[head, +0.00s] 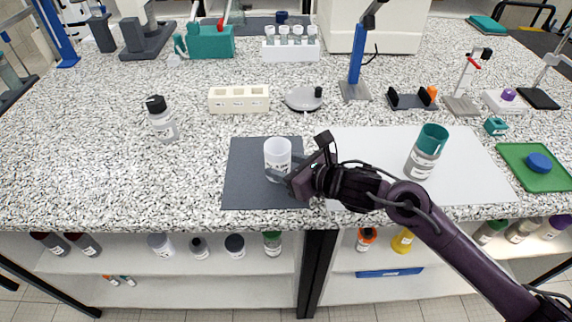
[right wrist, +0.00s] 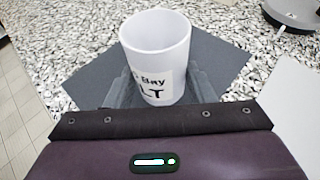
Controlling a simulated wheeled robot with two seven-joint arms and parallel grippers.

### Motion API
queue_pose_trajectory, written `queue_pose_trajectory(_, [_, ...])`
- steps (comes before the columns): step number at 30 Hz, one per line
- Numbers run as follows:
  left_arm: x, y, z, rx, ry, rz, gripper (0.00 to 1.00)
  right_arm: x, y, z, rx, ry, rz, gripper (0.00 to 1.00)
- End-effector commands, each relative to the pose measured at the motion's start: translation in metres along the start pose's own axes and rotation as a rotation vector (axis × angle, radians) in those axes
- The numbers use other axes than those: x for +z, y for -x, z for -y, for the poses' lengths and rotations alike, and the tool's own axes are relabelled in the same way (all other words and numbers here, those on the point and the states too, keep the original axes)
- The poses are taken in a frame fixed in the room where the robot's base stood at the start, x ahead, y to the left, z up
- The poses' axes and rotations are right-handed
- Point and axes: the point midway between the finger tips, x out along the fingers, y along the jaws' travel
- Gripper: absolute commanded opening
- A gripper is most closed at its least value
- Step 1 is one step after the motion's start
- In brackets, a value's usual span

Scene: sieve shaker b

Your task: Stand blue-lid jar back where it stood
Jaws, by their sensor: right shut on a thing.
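An open white jar (head: 277,153) with a dark-lettered label stands upright over the dark grey mat (head: 245,185). It also shows in the right wrist view (right wrist: 155,45), with its open top up and no lid on it. My right gripper (head: 288,174) is shut on this jar low on its sides, one finger on each side. I cannot tell whether the jar's base touches the mat. A blue lid (head: 539,162) lies on the green tray (head: 555,182) at the far right. My left gripper is not in view.
A grey jar with a teal top (head: 425,150) stands on the white mat (head: 475,180). A black-lid bottle (head: 161,118) stands at the left. A cream rack (head: 239,99) and a round grey device (head: 304,98) stand behind the mat. The front left worktop is clear.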

Motion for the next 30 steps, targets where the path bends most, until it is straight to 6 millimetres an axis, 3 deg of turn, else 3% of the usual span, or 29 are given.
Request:
queue_pose_trajectory(1, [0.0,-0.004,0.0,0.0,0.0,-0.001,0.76,-0.002,-0.001,0.0,0.0,0.001,0.001,0.24])
queue_pose_trajectory(2, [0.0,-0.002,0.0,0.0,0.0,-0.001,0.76,-0.002,-0.001,0.0,0.0,0.001,0.0,0.52])
queue_pose_trajectory(6, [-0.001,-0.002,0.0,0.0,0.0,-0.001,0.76,-0.001,0.0,0.0,0.0,0.0,-0.001,0.7])
queue_pose_trajectory(19, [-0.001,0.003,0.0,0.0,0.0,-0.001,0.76,0.001,0.005,0.001,-0.001,0.001,-0.002,0.71])
queue_pose_trajectory(30, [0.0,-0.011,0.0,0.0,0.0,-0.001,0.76,-0.002,0.079,0.001,-0.003,0.004,-0.004,0.71])
